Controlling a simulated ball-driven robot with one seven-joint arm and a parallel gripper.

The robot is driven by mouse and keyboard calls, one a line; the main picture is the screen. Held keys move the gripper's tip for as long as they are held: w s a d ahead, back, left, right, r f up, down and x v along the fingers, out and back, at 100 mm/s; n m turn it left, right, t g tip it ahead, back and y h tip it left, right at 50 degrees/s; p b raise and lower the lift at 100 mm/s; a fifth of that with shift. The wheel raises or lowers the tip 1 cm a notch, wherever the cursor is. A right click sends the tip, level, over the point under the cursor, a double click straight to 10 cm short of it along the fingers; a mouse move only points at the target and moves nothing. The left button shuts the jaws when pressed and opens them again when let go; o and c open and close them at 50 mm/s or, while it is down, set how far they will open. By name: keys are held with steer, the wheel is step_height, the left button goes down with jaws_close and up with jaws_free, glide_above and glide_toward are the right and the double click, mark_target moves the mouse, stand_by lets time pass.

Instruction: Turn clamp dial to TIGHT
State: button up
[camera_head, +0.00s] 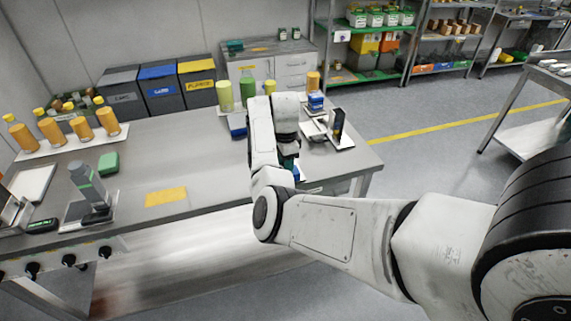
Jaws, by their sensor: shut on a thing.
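My gripper (290,162) points down at the right part of the grey workbench (215,170), near its front edge. My own forearm and wrist cover most of it, and the fingertips are hard to make out. It is shut on a part that seems to be the clamp dial, by a small blue patch (297,173) low beside the gripper. The dial's face, its marks and its pointer setting are hidden or too small to read.
A small device with a dark upright panel (337,124) and a blue-topped item (316,101) stand right of my wrist. The bench's middle is clear.

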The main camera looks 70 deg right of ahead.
steer(key=shift+r+m, duration=0.1)
steer(key=shift+m, duration=0.3)
steer(key=o, duration=1)
steer(key=shift+o, duration=0.2)
step_height(320, 180, up, 11)
steer(key=b, duration=0.1)
steer(key=shift+b, duration=0.35)
steer(key=shift+f, duration=0.25)
